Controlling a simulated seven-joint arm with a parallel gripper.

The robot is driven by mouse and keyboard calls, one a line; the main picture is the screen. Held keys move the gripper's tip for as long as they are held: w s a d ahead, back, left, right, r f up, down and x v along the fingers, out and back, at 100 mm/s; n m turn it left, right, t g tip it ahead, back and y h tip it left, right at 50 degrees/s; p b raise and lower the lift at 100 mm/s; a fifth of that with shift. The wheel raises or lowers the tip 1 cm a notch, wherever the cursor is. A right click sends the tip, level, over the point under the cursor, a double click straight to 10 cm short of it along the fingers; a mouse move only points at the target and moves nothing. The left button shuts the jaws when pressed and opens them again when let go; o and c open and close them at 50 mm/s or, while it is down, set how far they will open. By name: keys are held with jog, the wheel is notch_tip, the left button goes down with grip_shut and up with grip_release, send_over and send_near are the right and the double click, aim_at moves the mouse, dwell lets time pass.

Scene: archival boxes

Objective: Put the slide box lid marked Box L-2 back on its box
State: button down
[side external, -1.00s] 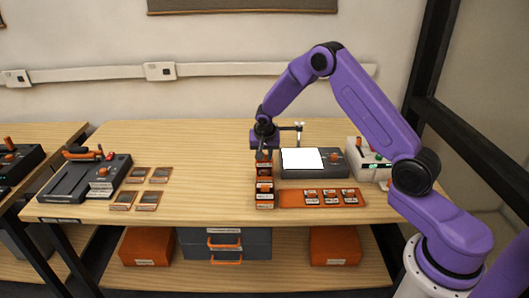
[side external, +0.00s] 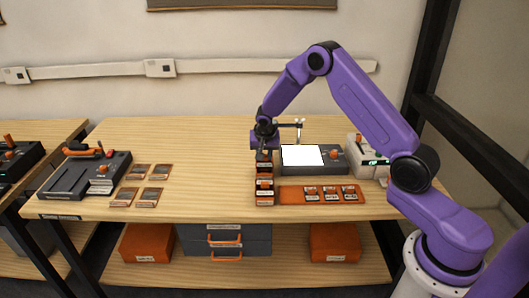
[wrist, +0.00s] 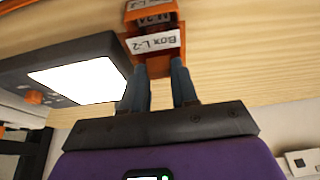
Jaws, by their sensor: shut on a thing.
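The orange lid marked Box L-2 (wrist: 155,43) is between my fingertips in the wrist view, its white label facing the camera. My gripper (wrist: 160,72) is shut on it. In the side view my gripper (side external: 264,152) points down over the far end of a row of orange and dark slide boxes (side external: 264,190). Another orange box part with a white label (wrist: 153,20) shows just beyond the lid in the wrist view. I cannot tell whether the lid touches a box below it; my fingers and the row hide that.
A light panel (side external: 302,156) with a bright white top stands close to the right of the row. An orange tray (side external: 290,195) with several slides lies in front of it. Several slides (side external: 135,172) and a dark device (side external: 85,177) are at the left. The table between is clear.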

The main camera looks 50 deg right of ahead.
jog(key=shift+f, duration=0.1)
dwell(0.3)
jog(key=shift+f, duration=0.55)
jog(key=shift+f, duration=0.25)
dwell(0.7)
jog(key=c, duration=0.8)
grip_release()
jog(key=shift+r, duration=0.15)
jog(key=shift+r, duration=3.4)
jog(key=shift+a, duration=0.1)
